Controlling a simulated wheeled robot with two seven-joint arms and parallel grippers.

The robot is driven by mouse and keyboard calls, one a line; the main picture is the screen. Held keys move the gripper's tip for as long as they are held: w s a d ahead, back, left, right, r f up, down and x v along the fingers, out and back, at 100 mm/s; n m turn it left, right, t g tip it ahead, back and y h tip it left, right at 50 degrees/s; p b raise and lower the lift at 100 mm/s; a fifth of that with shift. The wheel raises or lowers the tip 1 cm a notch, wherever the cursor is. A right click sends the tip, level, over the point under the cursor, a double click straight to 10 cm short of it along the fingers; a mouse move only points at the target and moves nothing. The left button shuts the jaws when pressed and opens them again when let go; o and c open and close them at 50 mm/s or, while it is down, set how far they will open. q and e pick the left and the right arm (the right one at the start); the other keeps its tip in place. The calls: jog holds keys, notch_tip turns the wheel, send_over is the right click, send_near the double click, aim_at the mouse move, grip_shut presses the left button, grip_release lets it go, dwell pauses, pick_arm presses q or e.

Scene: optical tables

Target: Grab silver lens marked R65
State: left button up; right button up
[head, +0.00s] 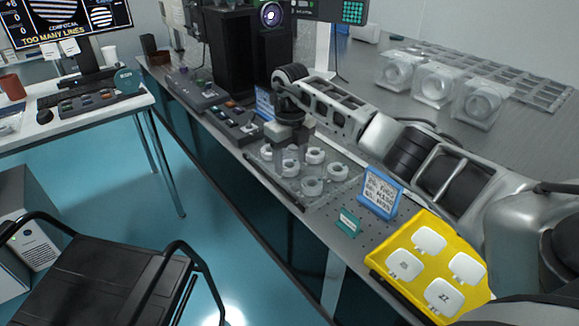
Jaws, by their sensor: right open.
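Several pale ring-shaped lenses (312,187) stand in a clear holder on the optical table, one of them partly hidden under my right gripper. Their markings are too small to read, so I cannot tell which is R65. My right gripper (287,144) reaches in from the right and points down over the back left of this group. It is open, and its fingertips are hard to make out against the holder. I cannot tell whether it touches a lens. My left gripper is not in view.
A yellow tray (378,258) with several white marked pieces sits at the front right. Three clear-boxed ring parts (434,84) stand farther back. Control boxes (198,90) line the table's left edge.

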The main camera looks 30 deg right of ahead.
jog(key=shift+f, duration=0.55)
jog(key=c, duration=0.7)
jog(key=shift+c, duration=0.2)
jog(key=shift+r, duration=0.15)
